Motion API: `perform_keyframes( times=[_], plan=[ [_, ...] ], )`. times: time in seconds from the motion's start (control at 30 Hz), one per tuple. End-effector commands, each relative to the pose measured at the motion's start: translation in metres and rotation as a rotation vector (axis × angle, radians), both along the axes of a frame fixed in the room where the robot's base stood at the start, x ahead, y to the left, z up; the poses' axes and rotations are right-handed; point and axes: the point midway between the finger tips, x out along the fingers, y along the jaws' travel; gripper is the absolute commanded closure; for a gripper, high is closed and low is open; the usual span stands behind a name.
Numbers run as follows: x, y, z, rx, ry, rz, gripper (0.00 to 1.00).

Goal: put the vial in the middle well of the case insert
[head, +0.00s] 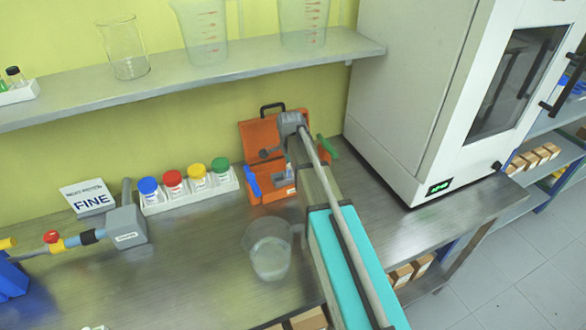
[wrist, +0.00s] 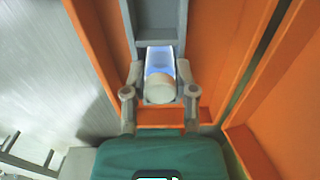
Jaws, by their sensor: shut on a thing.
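The vial (wrist: 160,80) is clear and bluish with a pale round end facing the wrist camera. My gripper (wrist: 160,94) is shut on it, one finger on each side. The vial lies in line with a grey channel of the case insert (wrist: 158,22), whose crosswise step shows just beyond it. I cannot tell whether it rests in a well or is held above one. The open orange case (head: 262,139) stands at the back of the bench in the head view, where my arm hides much of its inside and the gripper. Orange case walls (wrist: 100,35) flank the vial in the wrist view.
A white rack (head: 190,198) of jars with coloured lids stands left of the case. A glass beaker (head: 270,258) stands in front, close to my arm. A large white cabinet (head: 410,90) is to the right. A shelf (head: 180,80) with glassware runs above.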

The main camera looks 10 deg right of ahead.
Motion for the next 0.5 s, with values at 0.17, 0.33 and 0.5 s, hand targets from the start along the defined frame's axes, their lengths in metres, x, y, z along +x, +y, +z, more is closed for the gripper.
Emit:
perform_keyframes(
  times=[0.17,0.33,0.5],
  plan=[
    [0.0000,0.0000,-0.0005,0.000,0.000,0.000,0.36],
    [0.0000,0.0000,-0.0004,0.000,0.000,0.000,0.30],
    [0.0000,-0.0001,-0.0004,0.000,0.000,0.000,0.30]
  ],
)
